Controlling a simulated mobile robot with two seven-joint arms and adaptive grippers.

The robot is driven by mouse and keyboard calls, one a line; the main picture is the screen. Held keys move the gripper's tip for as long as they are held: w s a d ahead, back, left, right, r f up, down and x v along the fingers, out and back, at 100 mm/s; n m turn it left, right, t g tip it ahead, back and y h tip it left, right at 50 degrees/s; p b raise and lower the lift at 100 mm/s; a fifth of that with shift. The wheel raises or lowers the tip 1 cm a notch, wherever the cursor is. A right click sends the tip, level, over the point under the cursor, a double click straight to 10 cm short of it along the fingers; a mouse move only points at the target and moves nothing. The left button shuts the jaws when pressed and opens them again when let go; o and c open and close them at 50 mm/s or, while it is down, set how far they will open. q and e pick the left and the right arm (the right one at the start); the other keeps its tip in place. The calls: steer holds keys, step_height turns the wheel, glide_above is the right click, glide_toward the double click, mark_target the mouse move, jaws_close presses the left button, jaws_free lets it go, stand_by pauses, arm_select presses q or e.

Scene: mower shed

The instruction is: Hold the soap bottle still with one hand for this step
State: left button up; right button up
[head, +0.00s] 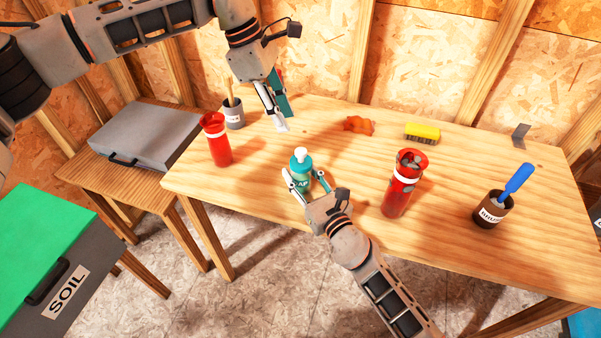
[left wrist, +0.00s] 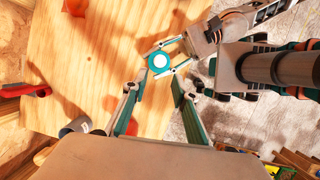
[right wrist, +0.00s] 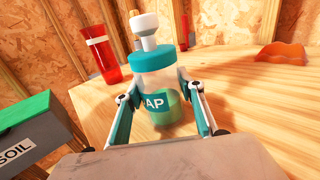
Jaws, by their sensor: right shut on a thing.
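The soap bottle (head: 301,160) is clear and teal with a white pump top and stands upright near the table's front edge. My right gripper (head: 307,185) is shut on its body from the front. In the right wrist view the bottle (right wrist: 157,78) stands between both fingers, with green liquid low inside and part of its label hidden. My left gripper (head: 281,122) is open and empty, above the table behind the bottle. The left wrist view looks down on the bottle's round top (left wrist: 158,62), beyond the open fingers.
A red cup (head: 216,140) and a grey pot (head: 233,113) stand left of the bottle. A red container (head: 402,190) and a brush pot (head: 491,211) stand right. An orange lump (head: 358,125) and yellow brush (head: 422,132) lie behind on the table (head: 450,240).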

mark_target(294, 162)
stand_by(0.4)
arm_select(q)
steer(key=shift+a+f, duration=0.1)
jaws_close()
steer(key=f+n, duration=0.1)
steer(key=f, duration=0.2)
steer(key=s+f+n+t, duration=0.1)
steer(key=f, duration=0.3)
steer(key=d+f+n+h, duration=0.1)
steer(key=f+n, duration=0.1)
steer(key=f, duration=0.2)
steer(key=shift+s+t, duration=0.15)
steer(key=shift+t, duration=0.15)
